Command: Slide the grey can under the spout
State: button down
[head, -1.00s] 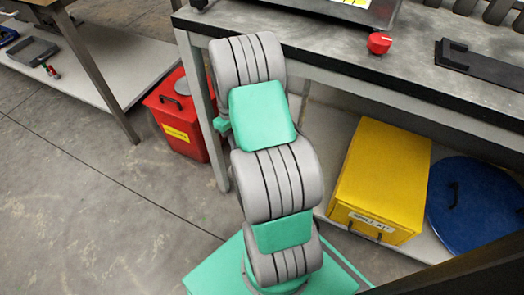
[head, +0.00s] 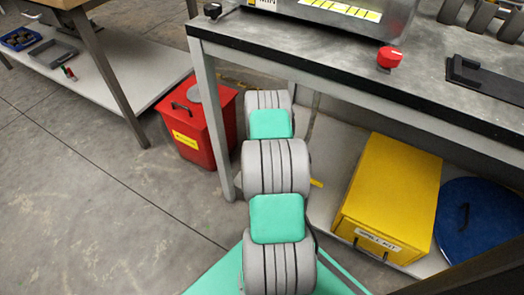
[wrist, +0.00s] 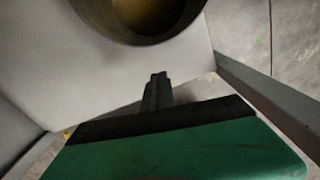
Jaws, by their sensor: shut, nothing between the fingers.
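In the wrist view, a round, open-topped vessel (wrist: 105,22) with a dark rim and a yellowish-brown inside is cut off by the top edge. I cannot tell whether it is the grey can. My gripper (wrist: 157,78) is shut and empty, its fingertips pointing toward the vessel with a visible gap between them. Below the vessel is a pale surface. In the head view my gripper is hidden behind my arm, which reaches low under the bench. No spout can be made out in either view.
The dark-topped bench (head: 350,75) overhangs my arm, its grey leg (head: 212,125) just left. A red bin (head: 212,135) stands left of that leg. A yellow box (head: 400,190) and a blue round lid (head: 480,215) lie on the lower shelf at right.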

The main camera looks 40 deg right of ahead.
jog(key=shift+s+d+f+p, duration=0.15)
jog(key=shift+s+f+p, duration=1)
jog(key=shift+s+f, duration=0.8)
jog(key=shift+s+r, duration=0.1)
jog(key=s+p, duration=0.1)
jog(key=s, duration=0.2)
jog(key=shift+s+d, duration=0.15)
jog(key=shift+s, duration=0.2)
